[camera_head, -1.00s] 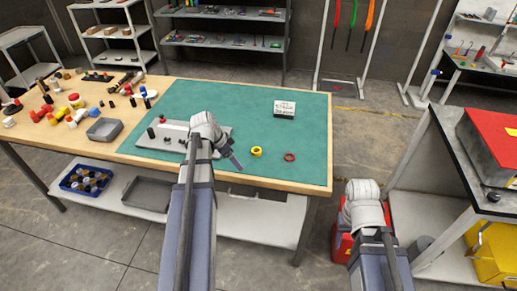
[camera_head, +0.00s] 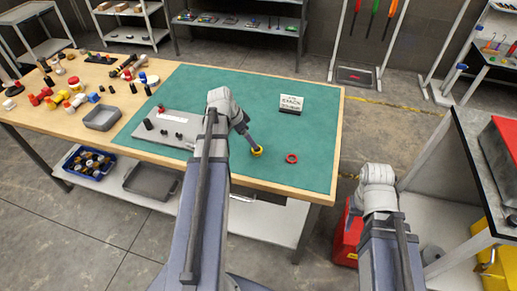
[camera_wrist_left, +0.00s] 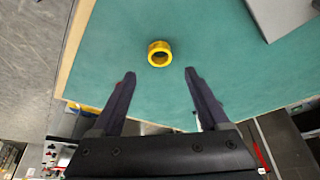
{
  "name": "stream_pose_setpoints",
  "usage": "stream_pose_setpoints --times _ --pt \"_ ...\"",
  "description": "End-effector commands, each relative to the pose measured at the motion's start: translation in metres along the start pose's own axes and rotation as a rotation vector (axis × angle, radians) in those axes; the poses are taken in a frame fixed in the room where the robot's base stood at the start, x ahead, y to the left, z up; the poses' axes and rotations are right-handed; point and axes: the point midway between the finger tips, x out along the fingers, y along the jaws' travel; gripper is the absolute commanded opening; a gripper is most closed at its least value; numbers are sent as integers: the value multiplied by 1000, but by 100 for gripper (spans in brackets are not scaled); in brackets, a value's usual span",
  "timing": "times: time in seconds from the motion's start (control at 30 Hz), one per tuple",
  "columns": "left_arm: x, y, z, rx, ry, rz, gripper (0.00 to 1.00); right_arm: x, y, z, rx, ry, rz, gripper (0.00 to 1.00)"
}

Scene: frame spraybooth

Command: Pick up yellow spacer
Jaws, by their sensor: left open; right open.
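The yellow spacer (camera_head: 258,152) is a short ring on the green mat (camera_head: 240,170), near the mat's front edge. In the left wrist view the spacer (camera_wrist_left: 159,54) lies flat with its hole visible, just beyond and between the fingertips. My left gripper (camera_wrist_left: 160,73) is open and empty, its fingers spread on either side of the line to the spacer. In the head view its tip overlaps the spacer; contact cannot be told. My right gripper (camera_head: 354,204) is off the table's right side, by the red box, largely hidden by its own wrist.
A red ring (camera_head: 291,158) lies right of the spacer. A small sign (camera_head: 291,103) stands behind. A grey plate (camera_head: 182,126) with dark pegs and a grey tray (camera_head: 101,118) are to the left. A red box (camera_head: 347,240) stands on the floor right of the wooden table (camera_head: 328,180).

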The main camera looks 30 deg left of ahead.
Motion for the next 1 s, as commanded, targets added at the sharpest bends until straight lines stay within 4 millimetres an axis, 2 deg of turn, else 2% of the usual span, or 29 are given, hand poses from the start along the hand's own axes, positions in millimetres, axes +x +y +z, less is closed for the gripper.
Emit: stream_pose_setpoints --times 0.23,0.57,0.9,1.0 --pt "24 0 2 0 0 0 78 22 -2 -2 0 0 0 50" --pt "32 0 1 0 0 0 78 29 -3 -2 0 0 0 50" --pt "73 0 2 1 0 0 78 68 -6 -4 0 0 0 50" --pt "78 0 1 0 0 0 78 72 -7 -4 0 0 0 50"
